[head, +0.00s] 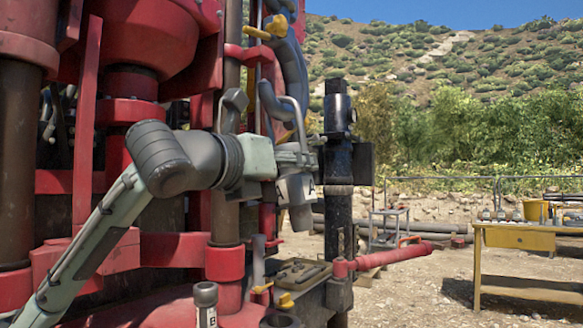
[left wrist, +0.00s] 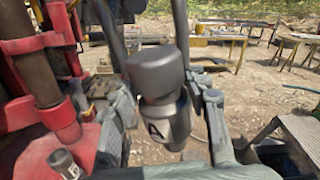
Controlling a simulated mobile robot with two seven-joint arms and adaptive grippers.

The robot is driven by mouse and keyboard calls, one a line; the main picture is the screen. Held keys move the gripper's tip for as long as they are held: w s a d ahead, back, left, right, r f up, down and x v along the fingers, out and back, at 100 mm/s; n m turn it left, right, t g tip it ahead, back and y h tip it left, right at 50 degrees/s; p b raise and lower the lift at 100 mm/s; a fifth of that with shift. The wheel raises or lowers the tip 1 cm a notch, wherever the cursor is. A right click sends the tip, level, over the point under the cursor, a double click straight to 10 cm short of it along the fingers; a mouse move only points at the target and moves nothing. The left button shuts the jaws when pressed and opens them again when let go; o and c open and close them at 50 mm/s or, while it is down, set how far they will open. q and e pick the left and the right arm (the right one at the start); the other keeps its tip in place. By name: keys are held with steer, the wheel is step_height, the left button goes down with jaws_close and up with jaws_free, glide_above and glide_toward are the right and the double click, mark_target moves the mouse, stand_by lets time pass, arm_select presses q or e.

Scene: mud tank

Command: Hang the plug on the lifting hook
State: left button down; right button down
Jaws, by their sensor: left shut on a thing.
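A grey metal plug (left wrist: 170,122) with a wide round head and a black letter A stands upright between the fingers of my left gripper (left wrist: 165,98) in the left wrist view. The left gripper (head: 297,172) is shut on it, raised beside the red machine and close to a dark vertical post (head: 339,210) in the head view. There the plug is small and partly hidden by the fingers. A second grey cylinder with a label (head: 205,303) stands low at the machine's base; it also shows in the left wrist view (left wrist: 65,163). I cannot pick out the lifting hook for certain. My right gripper is not in view.
The red machine (head: 130,112) with its columns and pipes fills the left side. A red bar (head: 395,256) sticks out to the right from the post. Open dirt ground lies between.

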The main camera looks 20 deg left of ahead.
arm_select(q)
steer(key=c, duration=0.8)
jaws_free()
steer(key=shift+s+r, duration=0.1)
steer(key=shift+r, duration=0.05)
steer(key=shift+o, duration=0.4)
steer(key=shift+f, duration=0.3)
steer(key=shift+r, duration=0.1)
